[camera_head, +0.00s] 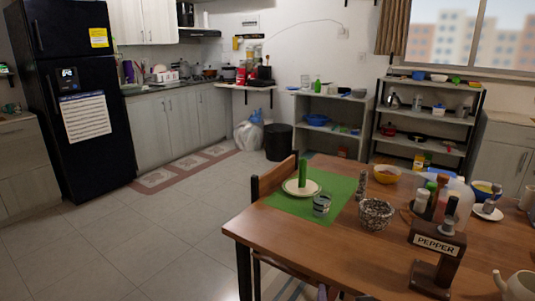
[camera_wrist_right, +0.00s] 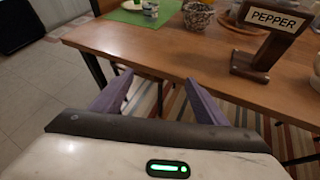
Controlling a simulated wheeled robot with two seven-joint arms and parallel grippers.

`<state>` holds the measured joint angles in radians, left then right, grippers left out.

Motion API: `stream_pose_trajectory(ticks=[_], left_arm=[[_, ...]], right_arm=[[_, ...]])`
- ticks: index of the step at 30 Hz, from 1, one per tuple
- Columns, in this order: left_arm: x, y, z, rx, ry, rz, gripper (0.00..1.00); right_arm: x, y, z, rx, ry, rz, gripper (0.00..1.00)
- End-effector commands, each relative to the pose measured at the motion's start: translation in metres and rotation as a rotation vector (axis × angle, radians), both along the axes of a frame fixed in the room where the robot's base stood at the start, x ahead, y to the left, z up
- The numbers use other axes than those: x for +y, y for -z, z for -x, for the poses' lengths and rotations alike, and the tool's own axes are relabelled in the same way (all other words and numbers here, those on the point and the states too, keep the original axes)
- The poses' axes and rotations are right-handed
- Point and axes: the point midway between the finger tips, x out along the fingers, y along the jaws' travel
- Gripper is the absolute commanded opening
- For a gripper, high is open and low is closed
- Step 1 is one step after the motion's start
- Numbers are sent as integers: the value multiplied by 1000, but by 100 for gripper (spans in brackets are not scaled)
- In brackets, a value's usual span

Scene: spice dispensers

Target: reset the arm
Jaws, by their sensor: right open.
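My right gripper (camera_wrist_right: 158,88) shows in the right wrist view, with its two purple fingers spread apart and nothing between them. It is in front of the wooden table's (camera_wrist_right: 165,55) near edge, apart from the things on top. A dark wooden stand with a PEPPER sign (camera_head: 437,243) is at the table's right in the head view. It also shows in the right wrist view (camera_wrist_right: 268,42), beyond and to the right of the fingers. My left gripper is in neither view.
A green mat (camera_head: 343,187) holds a plate (camera_head: 290,188) and a can (camera_head: 321,205). A patterned bowl (camera_head: 375,214), an orange bowl (camera_head: 386,174) and a white teapot (camera_head: 516,287) are on the table. A chair (camera_head: 272,178) stands behind its left edge. Floor at left is clear.

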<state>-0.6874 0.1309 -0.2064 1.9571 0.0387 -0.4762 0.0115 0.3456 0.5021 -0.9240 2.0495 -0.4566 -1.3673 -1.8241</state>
Motion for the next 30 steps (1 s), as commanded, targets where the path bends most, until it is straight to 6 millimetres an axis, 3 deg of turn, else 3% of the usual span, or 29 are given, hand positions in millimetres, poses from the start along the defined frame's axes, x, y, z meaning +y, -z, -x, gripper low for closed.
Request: stream_pose_trajectory(ticks=[3,8,14,19,24,30], left_arm=[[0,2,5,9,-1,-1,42],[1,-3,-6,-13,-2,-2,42],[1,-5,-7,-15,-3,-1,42],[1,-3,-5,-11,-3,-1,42],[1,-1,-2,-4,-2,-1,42],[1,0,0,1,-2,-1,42]], right_arm=[[10,24,11,41,36,-184,67],[25,56,28,98,109,-453,67],[43,103,60,196,292,-889,67],[50,157,112,296,662,-1457,67],[34,200,169,290,1151,-1991,67],[9,223,211,192,1505,-2310,67]])
